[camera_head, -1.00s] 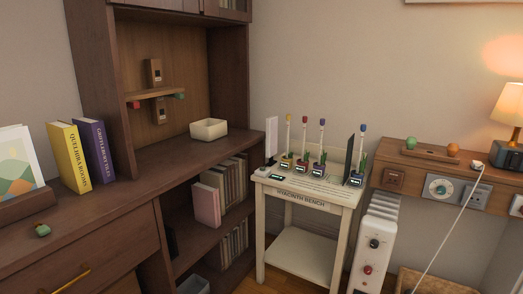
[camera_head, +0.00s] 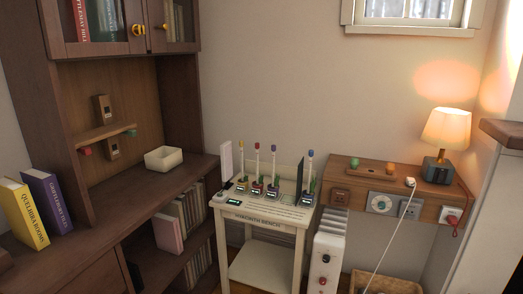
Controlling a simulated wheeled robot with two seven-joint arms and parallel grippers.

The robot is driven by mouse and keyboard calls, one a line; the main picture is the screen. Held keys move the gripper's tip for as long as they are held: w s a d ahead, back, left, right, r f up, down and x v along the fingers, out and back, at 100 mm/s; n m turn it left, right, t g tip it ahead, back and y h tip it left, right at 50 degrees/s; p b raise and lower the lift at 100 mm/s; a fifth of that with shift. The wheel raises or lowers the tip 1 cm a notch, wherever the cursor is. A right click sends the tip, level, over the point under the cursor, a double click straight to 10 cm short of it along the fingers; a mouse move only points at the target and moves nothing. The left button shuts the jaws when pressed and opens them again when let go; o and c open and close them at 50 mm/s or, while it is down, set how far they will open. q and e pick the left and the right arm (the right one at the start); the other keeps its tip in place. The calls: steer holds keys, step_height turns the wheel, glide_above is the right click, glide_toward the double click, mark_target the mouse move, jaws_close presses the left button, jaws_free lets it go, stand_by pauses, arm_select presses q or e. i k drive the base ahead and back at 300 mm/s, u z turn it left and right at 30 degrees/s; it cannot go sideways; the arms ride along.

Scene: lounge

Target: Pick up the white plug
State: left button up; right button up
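The white plug (camera_head: 410,182) lies on top of the wooden wall shelf (camera_head: 343,171), left of the lamp. A white cable (camera_head: 388,245) runs from it down past the front of the shelf toward the floor. The plug looks small, and its prongs cannot be made out. Neither of my grippers is in view, and nothing touches the plug.
A lit lamp (camera_head: 444,135) stands right of the plug. The shelf front has sockets, a round dial (camera_head: 380,203) and a red cord (camera_head: 465,209). A white heater (camera_head: 326,258), a basket (camera_head: 384,284) and a cream bench (camera_head: 262,220) stand nearby.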

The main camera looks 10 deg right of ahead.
mark_target(410, 181)
steer(key=z, duration=1.3)
